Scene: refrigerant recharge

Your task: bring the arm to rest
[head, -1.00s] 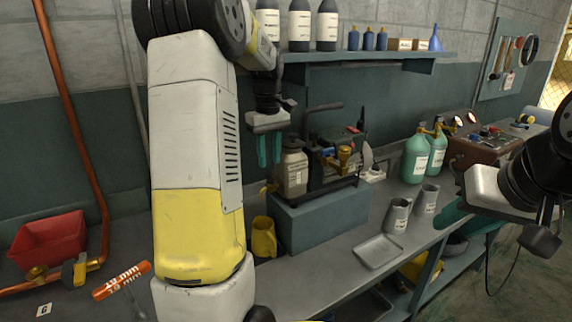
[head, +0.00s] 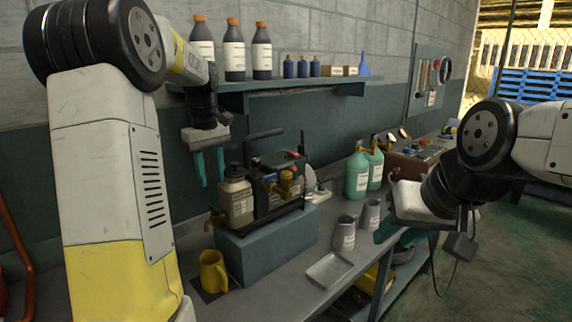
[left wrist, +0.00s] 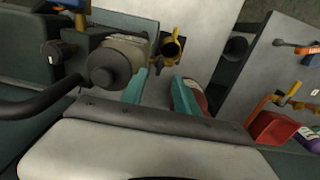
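My left arm comes in from the left in the head view. Its gripper (head: 209,168) hangs with teal fingers pointing down, apart and empty. It is above and left of the pump unit (head: 275,188) and the labelled canister (head: 236,197). In the left wrist view the two fingers (left wrist: 162,92) stand apart with nothing between them. My right gripper (head: 386,229) is at the right, in front of the bench edge. Only part of a teal finger shows below its white body, so its opening is hidden.
Green bottles (head: 357,176) stand behind. A shelf (head: 290,83) with dark bottles is close to my left arm. Open floor (head: 500,250) lies at right.

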